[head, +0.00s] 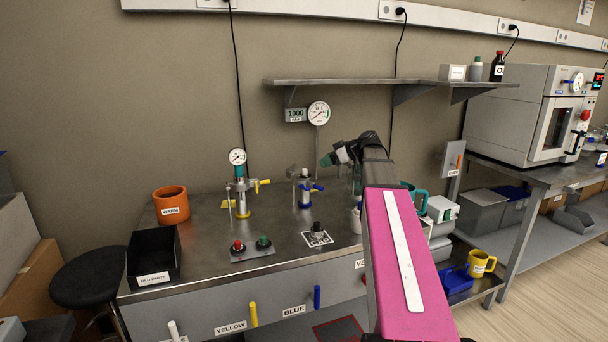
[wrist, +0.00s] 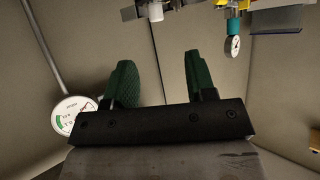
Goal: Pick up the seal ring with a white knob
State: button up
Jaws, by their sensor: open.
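I cannot make out a seal ring with a white knob for certain in either view. A whitish item (head: 356,220) on the bench is mostly hidden behind my arm, and I cannot tell what it is. My gripper (head: 328,159) is raised above the back of the bench, near the wall gauge. In the wrist view my gripper (wrist: 160,78) has its two green fingers spread apart with nothing between them.
A fixture with a yellow handle (head: 241,200) and one with a blue handle (head: 304,192) stand on the bench (head: 205,245). An orange pot (head: 171,204), black bin (head: 153,262) and button plate (head: 252,249) stand left. A shelf (head: 370,83) overhangs the back.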

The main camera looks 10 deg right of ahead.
aim_at(308, 174)
jog(key=x, duration=1)
jog(key=shift+w+d, duration=0.1)
jog(key=shift+d, duration=0.1)
jog(key=shift+c, duration=0.4)
grip_shut()
